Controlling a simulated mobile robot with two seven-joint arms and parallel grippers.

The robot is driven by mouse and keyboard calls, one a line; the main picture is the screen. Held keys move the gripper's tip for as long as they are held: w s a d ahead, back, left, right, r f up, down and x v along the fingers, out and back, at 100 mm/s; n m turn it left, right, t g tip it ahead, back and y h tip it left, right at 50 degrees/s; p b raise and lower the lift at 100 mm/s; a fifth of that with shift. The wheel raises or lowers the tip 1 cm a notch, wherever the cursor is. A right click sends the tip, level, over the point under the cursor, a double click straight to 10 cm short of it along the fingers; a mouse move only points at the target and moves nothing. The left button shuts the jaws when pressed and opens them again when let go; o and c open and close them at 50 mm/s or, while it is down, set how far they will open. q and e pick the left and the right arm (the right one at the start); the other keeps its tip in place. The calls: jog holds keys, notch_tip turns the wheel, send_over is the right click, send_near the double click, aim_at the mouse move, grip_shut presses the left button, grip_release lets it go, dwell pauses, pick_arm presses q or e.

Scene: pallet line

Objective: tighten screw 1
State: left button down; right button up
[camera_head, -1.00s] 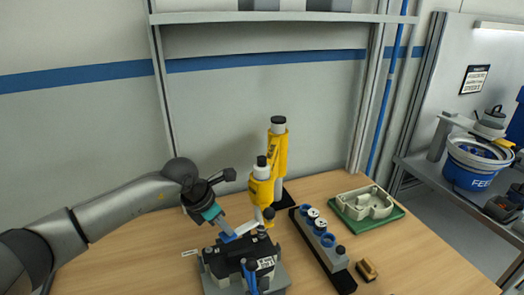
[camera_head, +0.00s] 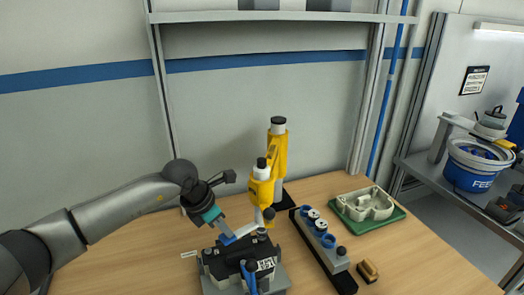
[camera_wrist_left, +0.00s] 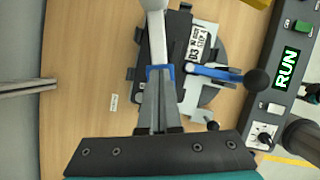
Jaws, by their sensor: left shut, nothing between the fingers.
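A dark fixture block on a grey base (camera_head: 281,279) stands on the table, with a printed label (camera_head: 266,264). It also shows in the left wrist view, with its label (camera_wrist_left: 199,42) and a blue clamp lever (camera_wrist_left: 210,72) with a black knob. My left gripper (camera_head: 230,240) is shut and empty, just above the back left of the block. In the left wrist view its fingers (camera_wrist_left: 158,75) meet below a white rod. I cannot make out screw 1. My right gripper is not in view.
A dark rail with blue and white round parts (camera_head: 318,224) and a green tray (camera_head: 345,216) holding a pale housing (camera_head: 366,203) lie to the right. A small brown block (camera_head: 368,270) is at the front right. A RUN panel (camera_wrist_left: 288,65) shows in the wrist view.

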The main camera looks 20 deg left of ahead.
pick_arm(q)
jog(key=shift+s+f+b, duration=0.25)
jog(key=shift+f+b, duration=0.25)
jog(key=shift+b, duration=0.1)
dwell(1.1)
jog(key=shift+r, duration=0.1)
notch_tip(320, 180, up, 9)
jog(key=p, duration=0.6)
jog(key=shift+w+r, duration=0.15)
jog(key=shift+w, duration=0.05)
dwell(0.4)
